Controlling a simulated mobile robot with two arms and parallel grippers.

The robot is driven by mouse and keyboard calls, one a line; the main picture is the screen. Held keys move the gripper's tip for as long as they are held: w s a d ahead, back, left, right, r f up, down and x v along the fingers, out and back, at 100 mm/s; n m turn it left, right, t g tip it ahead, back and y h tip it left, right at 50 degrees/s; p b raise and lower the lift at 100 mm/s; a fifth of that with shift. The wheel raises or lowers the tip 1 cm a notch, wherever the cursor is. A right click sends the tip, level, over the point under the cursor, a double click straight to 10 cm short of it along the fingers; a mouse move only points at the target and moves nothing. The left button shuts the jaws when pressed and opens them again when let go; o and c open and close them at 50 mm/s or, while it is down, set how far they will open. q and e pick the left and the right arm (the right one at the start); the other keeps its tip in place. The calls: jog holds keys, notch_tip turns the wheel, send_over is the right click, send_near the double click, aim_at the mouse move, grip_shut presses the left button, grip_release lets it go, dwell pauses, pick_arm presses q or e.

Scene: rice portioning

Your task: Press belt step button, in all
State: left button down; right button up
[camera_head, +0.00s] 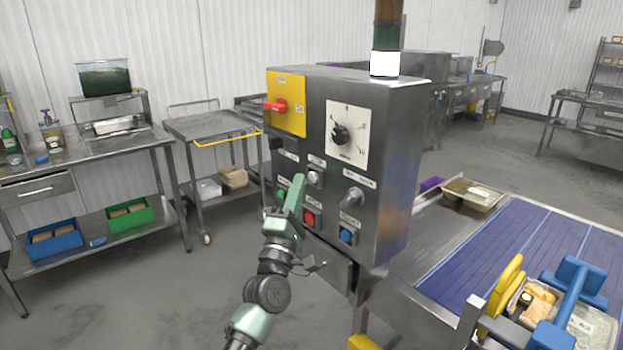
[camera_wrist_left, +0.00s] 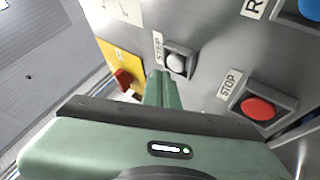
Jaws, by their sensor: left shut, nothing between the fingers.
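The grey control box (camera_head: 392,150) stands at the middle of the head view. Its belt step button (camera_head: 315,178) is a pale round button in a grey housing under a STEP label. It also shows in the left wrist view (camera_wrist_left: 177,64), beside the fingertips. My left gripper (camera_head: 298,182) is shut and empty, its fingers pointing up at the box front just left of the step button. In the wrist view my fingertips (camera_wrist_left: 160,76) appear next to the button housing; I cannot tell whether they touch it. My right gripper is not in view.
A red STOP button (camera_head: 309,218) and a blue button (camera_head: 346,235) sit lower on the panel. A green button (camera_head: 281,195) is at left, partly near my gripper. A selector knob (camera_head: 352,197) and red switch (camera_head: 277,106) protrude. The blue conveyor belt (camera_head: 480,250) runs at right.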

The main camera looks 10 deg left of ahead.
pick_arm(q)
jog(key=shift+w+d, duration=0.25)
jog(key=shift+w, duration=0.05)
